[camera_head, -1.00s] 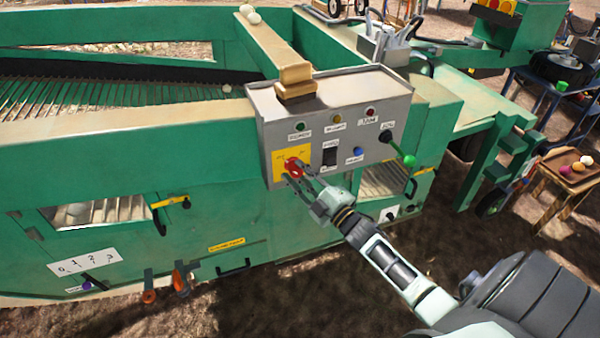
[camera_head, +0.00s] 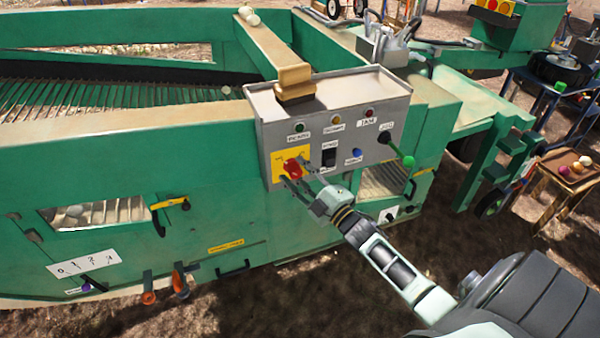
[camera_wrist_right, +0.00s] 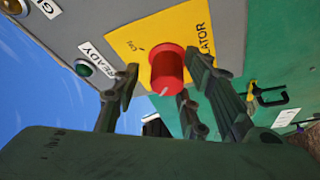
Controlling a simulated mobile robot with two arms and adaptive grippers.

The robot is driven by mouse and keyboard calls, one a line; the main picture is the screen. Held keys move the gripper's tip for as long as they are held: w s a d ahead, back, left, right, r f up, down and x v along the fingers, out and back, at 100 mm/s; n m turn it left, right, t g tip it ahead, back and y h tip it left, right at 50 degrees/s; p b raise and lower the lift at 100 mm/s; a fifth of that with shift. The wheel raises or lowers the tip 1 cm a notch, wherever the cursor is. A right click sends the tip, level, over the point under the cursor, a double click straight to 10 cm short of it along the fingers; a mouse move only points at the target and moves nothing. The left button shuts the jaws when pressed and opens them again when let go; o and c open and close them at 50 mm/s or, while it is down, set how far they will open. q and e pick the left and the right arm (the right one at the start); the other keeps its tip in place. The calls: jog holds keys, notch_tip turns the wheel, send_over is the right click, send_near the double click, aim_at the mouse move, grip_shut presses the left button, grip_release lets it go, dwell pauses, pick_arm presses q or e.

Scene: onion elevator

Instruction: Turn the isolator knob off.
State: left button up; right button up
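The red isolator knob (camera_head: 292,168) sits on a yellow plate (camera_head: 279,162) at the lower left of the grey control box (camera_head: 350,105). In the right wrist view the knob (camera_wrist_right: 167,70) shows a pale pointer mark at its lower edge, and its yellow plate (camera_wrist_right: 133,40) carries partly hidden lettering. My right gripper (camera_head: 297,182) is at the knob. In the right wrist view its fingers (camera_wrist_right: 165,90) are spread open on both sides of the knob, with gaps visible. My left gripper is not in view.
A black switch (camera_head: 329,156), a blue button (camera_head: 357,153) and a green-tipped lever (camera_head: 407,160) are right of the knob. Indicator lamps (camera_head: 335,118) line the box above. Ground in front is clear.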

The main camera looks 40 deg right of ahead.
jog(key=shift+s+f, duration=0.25)
jog(key=shift+s, duration=0.15)
jog(key=v, duration=1.1)
jog(key=shift+s, duration=0.1)
jog(key=s+a+f+m+g+h, duration=0.1)
jog(key=s+a+f+m+g, duration=0.2)
jog(key=f, duration=0.8)
jog(key=s+f+m+g+h, duration=0.1)
jog(key=s+f+m+g, duration=0.15)
jog(key=s+f, duration=0.65)
jog(key=s+a+f+m+g+h, duration=0.1)
jog(key=a+f+m+g, duration=0.2)
jog(key=f, duration=1.1)
jog(key=s+a+f+m+g, duration=0.1)
jog(key=s+a+f+g, duration=0.2)
jog(key=s, duration=0.6)
jog(key=s+a+f+m+g, duration=0.1)
jog(key=s+a+f+g, duration=0.2)
jog(key=s+f, duration=0.5)
jog(key=s+a+f+m+g, duration=0.1)
jog(key=s+a+f+g, duration=0.3)
jog(key=s, duration=0.6)
jog(key=shift+s+f+y, duration=0.35)
jog(key=shift+f+y, duration=0.05)
jog(key=shift+f, duration=0.25)
